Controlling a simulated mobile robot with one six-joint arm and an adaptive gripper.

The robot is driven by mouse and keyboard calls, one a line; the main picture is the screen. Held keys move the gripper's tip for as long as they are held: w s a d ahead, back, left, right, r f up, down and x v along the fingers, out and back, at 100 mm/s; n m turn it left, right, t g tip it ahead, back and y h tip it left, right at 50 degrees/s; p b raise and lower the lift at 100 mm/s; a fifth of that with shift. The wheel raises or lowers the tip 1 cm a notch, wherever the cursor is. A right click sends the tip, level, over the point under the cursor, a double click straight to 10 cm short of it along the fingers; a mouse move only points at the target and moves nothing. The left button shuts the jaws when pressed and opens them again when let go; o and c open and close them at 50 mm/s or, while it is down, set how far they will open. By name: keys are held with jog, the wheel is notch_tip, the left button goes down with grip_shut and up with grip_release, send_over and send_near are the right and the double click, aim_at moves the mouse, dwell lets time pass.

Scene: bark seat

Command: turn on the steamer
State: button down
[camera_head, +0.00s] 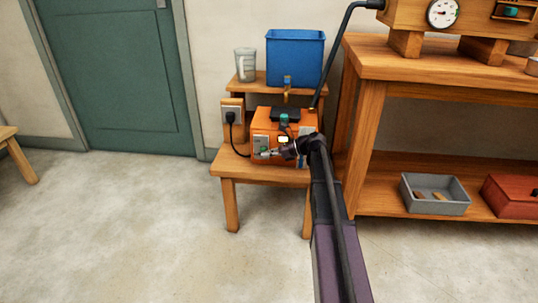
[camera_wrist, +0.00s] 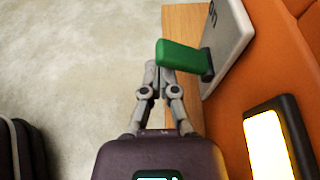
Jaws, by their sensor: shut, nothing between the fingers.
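The steamer (camera_head: 258,124) is an orange box on a low wooden bench, with a dark top and a hose at its back right. On its front is a light grey switch plate (camera_wrist: 237,40), partly cut off, with lettering that seems to read "ON". A green switch lever (camera_wrist: 184,57) sticks out from the plate. A dark-framed pale yellow lamp (camera_wrist: 266,145) beside it looks lit; it also shows in the head view (camera_head: 283,139). My gripper (camera_wrist: 158,70) is shut and empty, its tips right by the lever's free end; I cannot tell whether they touch. In the head view, my wrist hides part of the steamer's front.
A blue bin (camera_head: 294,55) and a grey cup (camera_head: 245,65) stand on the step behind. A wooden workbench (camera_head: 430,65) with a gauge box stands close on the right.

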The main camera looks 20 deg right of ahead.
jog(key=shift+w+r, duration=0.1)
jog(key=shift+r, duration=0.1)
jog(key=w+p+v, duration=0.1)
jog(key=p+v, duration=0.1)
jog(key=v, duration=0.8)
jog(key=shift+d+f+p, duration=0.3)
jog(key=shift+d+f, duration=0.1)
dwell(0.4)
